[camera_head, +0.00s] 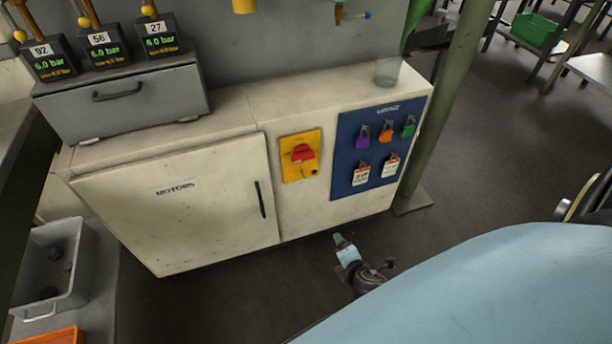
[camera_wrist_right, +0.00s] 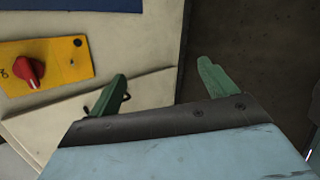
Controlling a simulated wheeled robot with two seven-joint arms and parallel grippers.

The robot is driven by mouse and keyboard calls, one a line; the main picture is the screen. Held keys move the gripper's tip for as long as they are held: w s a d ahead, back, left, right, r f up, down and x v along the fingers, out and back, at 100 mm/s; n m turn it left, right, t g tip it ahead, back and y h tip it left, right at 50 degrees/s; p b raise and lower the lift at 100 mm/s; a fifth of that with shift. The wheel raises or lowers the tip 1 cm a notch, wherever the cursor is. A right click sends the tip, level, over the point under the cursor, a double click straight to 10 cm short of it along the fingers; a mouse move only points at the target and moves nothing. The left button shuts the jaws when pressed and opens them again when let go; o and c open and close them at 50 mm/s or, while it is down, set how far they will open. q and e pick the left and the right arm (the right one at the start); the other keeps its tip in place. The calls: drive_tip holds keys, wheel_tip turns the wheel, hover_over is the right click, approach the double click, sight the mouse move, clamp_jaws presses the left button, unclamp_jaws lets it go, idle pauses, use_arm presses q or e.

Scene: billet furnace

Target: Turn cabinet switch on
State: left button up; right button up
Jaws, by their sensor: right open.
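The cabinet switch is a red rotary knob (camera_head: 303,153) on a yellow plate (camera_head: 289,172) on the front of a cream cabinet (camera_head: 215,190). The knob (camera_wrist_right: 30,72) also shows at the left of the right wrist view, on its yellow plate (camera_wrist_right: 70,62). My right gripper (camera_head: 339,239) is low in front of the cabinet, below and right of the knob and apart from it. In the right wrist view its two green fingers (camera_wrist_right: 163,76) are spread with nothing between them. My left gripper is in neither view.
A blue panel (camera_head: 347,140) with several coloured padlocks and tags is right of the switch. A closed door marked MOTORS (camera_head: 180,220) is left of it. A grey box (camera_head: 130,105) and a clear cup (camera_head: 387,72) stand on top. A green post (camera_head: 445,110) rises at right.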

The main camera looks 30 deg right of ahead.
drive_tip(key=w+r+n+t+b, duration=0.3)
drive_tip(key=w+r+n+t, duration=0.15)
drive_tip(key=w+n, duration=0.2)
drive_tip(key=n+t+b, duration=0.4)
drive_tip(key=n, duration=0.5)
approach(305, 159)
drive_tip(key=b+x, duration=0.1)
drive_tip(key=x, duration=0.6)
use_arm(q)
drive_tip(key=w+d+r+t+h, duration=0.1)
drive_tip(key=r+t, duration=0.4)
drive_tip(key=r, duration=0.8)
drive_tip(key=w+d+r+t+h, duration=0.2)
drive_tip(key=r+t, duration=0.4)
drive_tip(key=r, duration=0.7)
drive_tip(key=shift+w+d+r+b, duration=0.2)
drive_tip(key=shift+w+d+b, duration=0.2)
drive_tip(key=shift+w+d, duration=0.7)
use_arm(e)
drive_tip(key=shift+x, duration=0.8)
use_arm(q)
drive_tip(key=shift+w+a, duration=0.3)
use_arm(e)
drive_tip(key=c, duration=1)
